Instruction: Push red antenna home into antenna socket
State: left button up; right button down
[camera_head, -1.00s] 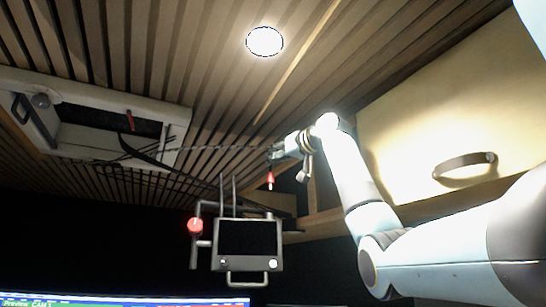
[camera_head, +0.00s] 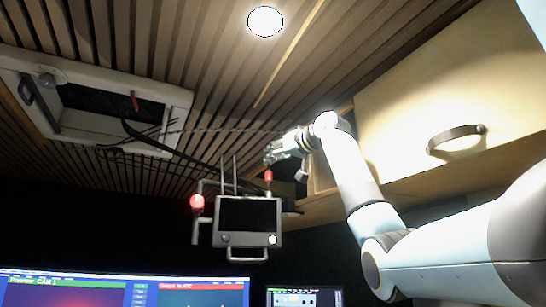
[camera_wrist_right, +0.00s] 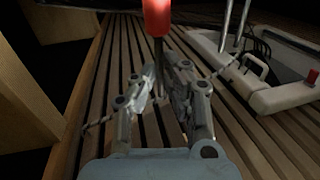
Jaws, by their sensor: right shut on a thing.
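The red antenna (camera_head: 268,176) hangs below my right gripper (camera_head: 269,154) in the head view, red part lowest, just above the right top corner of a small monitor (camera_head: 248,221). In the right wrist view the red antenna (camera_wrist_right: 157,15) is at the top edge, its thin dark stem running down between the fingertips of my right gripper (camera_wrist_right: 164,76), which is shut on it. Two thin upright rods (camera_head: 235,172) stand on the monitor's top. I cannot make out the antenna socket in either view. My left gripper is not in view.
A framed roof hatch (camera_head: 172,140) with dark cables is at the left. A wooden cabinet (camera_head: 440,90) with a dark handle is at the right. A red knob (camera_head: 197,202) sticks out beside the monitor. Lit screens (camera_head: 120,290) are at the bottom.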

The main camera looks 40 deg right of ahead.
jog(key=shift+p, duration=0.5)
dwell(1.2)
jog(key=shift+f, duration=0.2)
jog(key=shift+f+b, duration=0.3)
jog(key=shift+b, duration=0.1)
jog(key=shift+f+b, duration=0.6)
jog(key=shift+f, duration=0.35)
jog(key=c, duration=1.4)
grip_release()
jog(key=shift+r, duration=0.1)
jog(key=shift+o, duration=0.2)
jog(key=shift+s, duration=0.1)
jog(key=s+a, duration=0.1)
jog(key=s, duration=1.1)
